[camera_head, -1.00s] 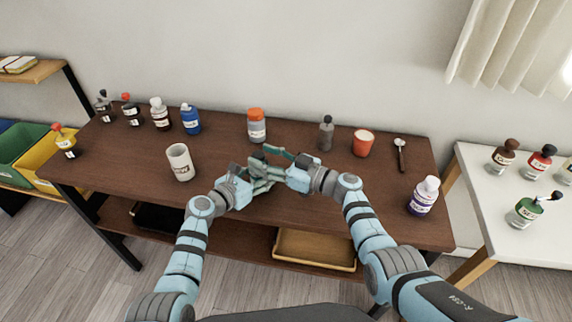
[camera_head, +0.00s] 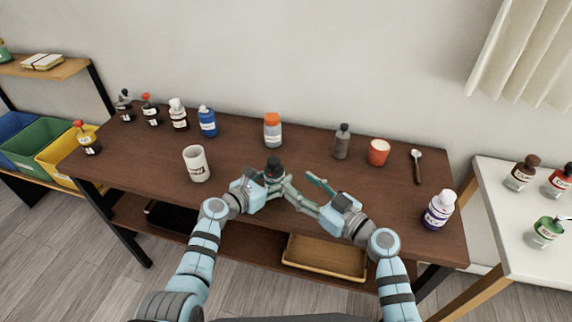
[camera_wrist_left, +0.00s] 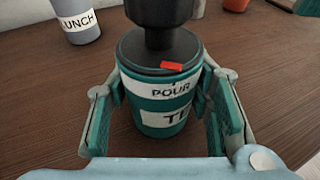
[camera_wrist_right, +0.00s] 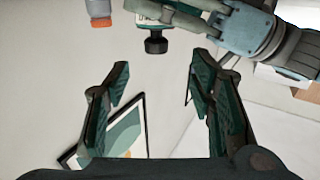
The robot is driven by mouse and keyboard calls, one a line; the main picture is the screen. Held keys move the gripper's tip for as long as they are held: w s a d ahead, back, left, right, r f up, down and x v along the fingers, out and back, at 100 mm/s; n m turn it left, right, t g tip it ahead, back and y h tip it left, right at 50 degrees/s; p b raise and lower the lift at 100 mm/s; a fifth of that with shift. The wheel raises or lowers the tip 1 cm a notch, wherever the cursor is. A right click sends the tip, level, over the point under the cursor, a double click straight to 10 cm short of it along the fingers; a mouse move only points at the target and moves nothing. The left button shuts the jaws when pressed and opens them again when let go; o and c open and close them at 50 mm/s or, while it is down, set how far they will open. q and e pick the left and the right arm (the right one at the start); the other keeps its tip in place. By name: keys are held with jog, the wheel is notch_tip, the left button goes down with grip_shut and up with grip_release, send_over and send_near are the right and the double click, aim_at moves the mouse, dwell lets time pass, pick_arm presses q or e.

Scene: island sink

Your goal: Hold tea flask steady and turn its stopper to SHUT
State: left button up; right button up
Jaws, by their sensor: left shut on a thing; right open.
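The tea flask (camera_wrist_left: 168,118) is teal with white bands reading "POUR" and "TE", the second word partly cut off. Its black stopper (camera_wrist_left: 160,38) has a red mark (camera_wrist_left: 172,66) just above the word POUR. In the head view the dark stopper (camera_head: 273,166) stands up from my left gripper (camera_head: 268,186), which is shut around the flask's body. The flask looks upright. My right gripper (camera_head: 305,190) is open and empty, to the right of the flask. In the right wrist view its fingers (camera_wrist_right: 155,105) are apart, with the stopper (camera_wrist_right: 156,43) beyond them.
A white mug (camera_head: 196,165) stands left of my left gripper. Behind are an orange-capped jar (camera_head: 272,132), a grey bottle (camera_head: 342,142), a red cup (camera_head: 378,153) and a spoon (camera_head: 417,167). A purple-labelled bottle (camera_head: 438,210) stands at the right edge. The tabletop (camera_head: 235,150) between is clear.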

aim_at(279, 163)
jog(key=shift+m+t+h, duration=0.4)
jog(key=shift+t, duration=0.1)
jog(key=x, duration=1.1)
jog(key=shift+w+a+r, duration=0.15)
jog(key=shift+a+r, duration=0.15)
jog(key=shift+c, duration=0.5)
grip_shut()
jog(key=n+g+y, duration=0.2)
jog(key=shift+g+y, duration=0.3)
jog(key=shift+y, duration=0.1)
jog(key=shift+n+g+y, duration=0.4)
jog(key=shift+n+g, duration=0.1)
jog(key=shift+n, duration=0.1)
